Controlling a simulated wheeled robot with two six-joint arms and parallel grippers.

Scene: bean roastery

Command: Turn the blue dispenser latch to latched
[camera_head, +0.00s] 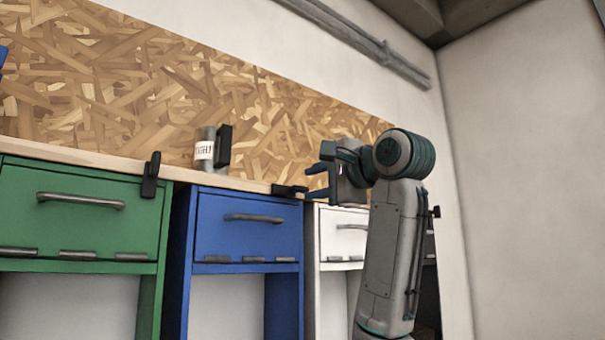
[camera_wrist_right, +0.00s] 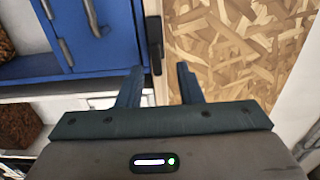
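The blue dispenser (camera_head: 247,226) is the middle cabinet in the head view, with a grey handle on its front. Its black latch (camera_head: 289,190) lies roughly level at the front's upper right corner. My right gripper (camera_head: 311,181) is just right of this latch, fingers open and pointing at it. In the right wrist view, the blue dispenser (camera_wrist_right: 103,45) fills the upper left. The dark latch (camera_wrist_right: 154,42) shows just beyond the gap between the spread fingers (camera_wrist_right: 158,76), apparently not held. My left gripper is not in view.
A green dispenser (camera_head: 85,214) stands left, its black latch (camera_head: 151,173) upright. A white dispenser (camera_head: 341,233) stands right, partly behind my arm. A labelled can (camera_head: 205,151) with a black part beside it stands on the wooden ledge (camera_head: 110,163) above.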

